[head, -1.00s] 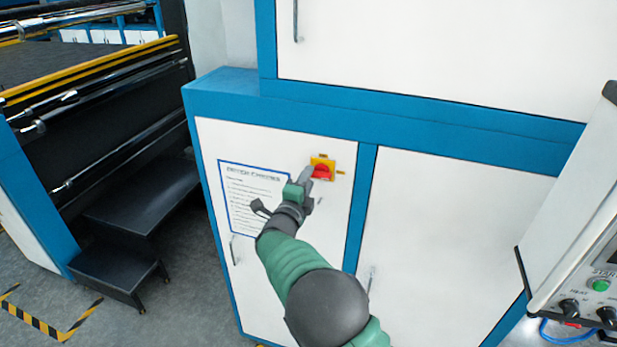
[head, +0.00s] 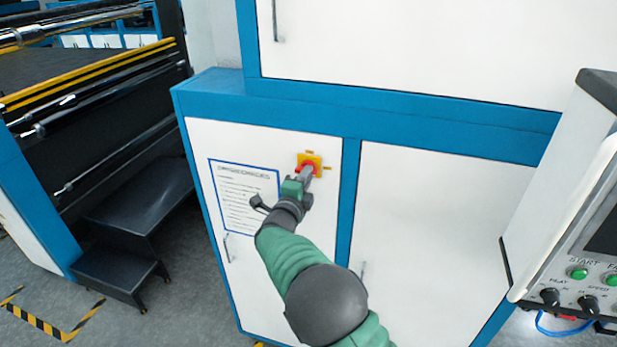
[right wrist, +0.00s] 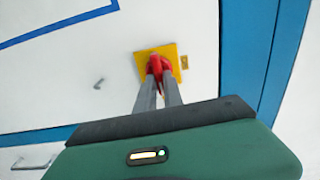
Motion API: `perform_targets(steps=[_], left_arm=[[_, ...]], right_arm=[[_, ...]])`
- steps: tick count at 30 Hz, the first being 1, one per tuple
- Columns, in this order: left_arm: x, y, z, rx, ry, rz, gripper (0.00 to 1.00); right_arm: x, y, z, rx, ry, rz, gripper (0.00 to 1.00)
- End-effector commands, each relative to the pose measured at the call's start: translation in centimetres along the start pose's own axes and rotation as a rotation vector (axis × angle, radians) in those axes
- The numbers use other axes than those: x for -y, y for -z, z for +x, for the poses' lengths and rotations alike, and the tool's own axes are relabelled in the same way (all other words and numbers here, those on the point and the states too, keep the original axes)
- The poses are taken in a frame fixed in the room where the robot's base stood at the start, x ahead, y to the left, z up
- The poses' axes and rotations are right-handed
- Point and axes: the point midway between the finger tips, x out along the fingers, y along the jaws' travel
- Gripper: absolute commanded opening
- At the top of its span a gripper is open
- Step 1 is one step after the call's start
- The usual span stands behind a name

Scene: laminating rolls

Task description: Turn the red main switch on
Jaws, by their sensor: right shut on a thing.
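The red main switch (head: 305,167) sits on a yellow plate (head: 317,160) on the white cabinet door. In the right wrist view the red switch (right wrist: 155,66) shows in front of its yellow plate (right wrist: 143,65). My right gripper (head: 307,173) reaches up to the switch from below. In the right wrist view its two grey fingers (right wrist: 158,80) are shut on the red handle, one on each side. The fingers hide part of the handle, so its exact angle is hard to tell. My left gripper is not in view.
A printed notice (head: 246,197) with a blue border is on the same door, left of the switch. A control panel (head: 585,270) with green buttons stands at the right. Black steps (head: 120,265) and a roller machine (head: 90,110) are at the left.

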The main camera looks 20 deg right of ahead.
Motion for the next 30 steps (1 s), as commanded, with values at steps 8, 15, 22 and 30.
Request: perform_targets(steps=[8,15,22,30], left_arm=[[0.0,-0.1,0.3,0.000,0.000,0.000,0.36],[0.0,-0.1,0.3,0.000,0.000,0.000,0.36],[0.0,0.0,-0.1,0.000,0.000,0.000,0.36],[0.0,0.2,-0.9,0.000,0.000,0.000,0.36]], right_arm=[[-0.1,-0.6,-0.3,0.011,-0.001,-0.142,0.00],[-0.2,-0.7,-0.4,0.014,-0.003,-0.354,0.00],[-0.3,-0.8,-0.4,0.017,-0.004,-0.576,0.00],[-0.5,-0.7,-0.4,0.017,-0.007,-0.834,0.00]])
